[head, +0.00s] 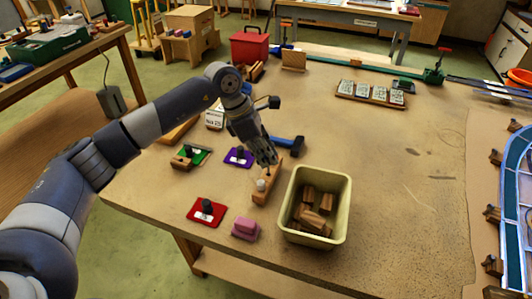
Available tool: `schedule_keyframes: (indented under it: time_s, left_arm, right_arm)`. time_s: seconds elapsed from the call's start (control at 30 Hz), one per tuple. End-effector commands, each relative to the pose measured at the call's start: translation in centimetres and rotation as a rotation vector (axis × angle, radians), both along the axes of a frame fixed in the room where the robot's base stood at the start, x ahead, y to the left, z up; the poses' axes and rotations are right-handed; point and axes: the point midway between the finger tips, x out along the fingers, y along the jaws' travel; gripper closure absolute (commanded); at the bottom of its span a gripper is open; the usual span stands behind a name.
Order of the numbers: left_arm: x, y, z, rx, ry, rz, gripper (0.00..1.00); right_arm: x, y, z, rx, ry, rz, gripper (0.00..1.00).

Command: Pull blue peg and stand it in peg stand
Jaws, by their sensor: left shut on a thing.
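My left gripper (268,160) points down at the far end of a narrow wooden block (263,193) that looks like the peg stand. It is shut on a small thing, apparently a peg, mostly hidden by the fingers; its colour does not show. I cannot tell whether that thing sits in the block or is just above it. A pale, whitish peg (261,185) stands in the near part of the block. No peg can be made out clearly as blue. My right gripper is out of view.
A cream bin (346,205) with wooden blocks stands close right of the stand. Red (194,215), purple (230,159) and green (204,153) mats, a pink block (245,228) and a blue-headed tool (287,142) lie around. The table's right middle is clear.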

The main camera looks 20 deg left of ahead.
Motion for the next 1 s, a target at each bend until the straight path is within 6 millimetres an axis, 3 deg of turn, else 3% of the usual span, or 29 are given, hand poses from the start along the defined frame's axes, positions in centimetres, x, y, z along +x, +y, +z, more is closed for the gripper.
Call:
schedule_keyframes:
  time_s: [1.0]
  left_arm:
    - [0.0,0.0,-2.7,0.000,0.000,0.000,1.00]
  right_arm:
    - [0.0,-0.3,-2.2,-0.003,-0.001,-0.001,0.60]
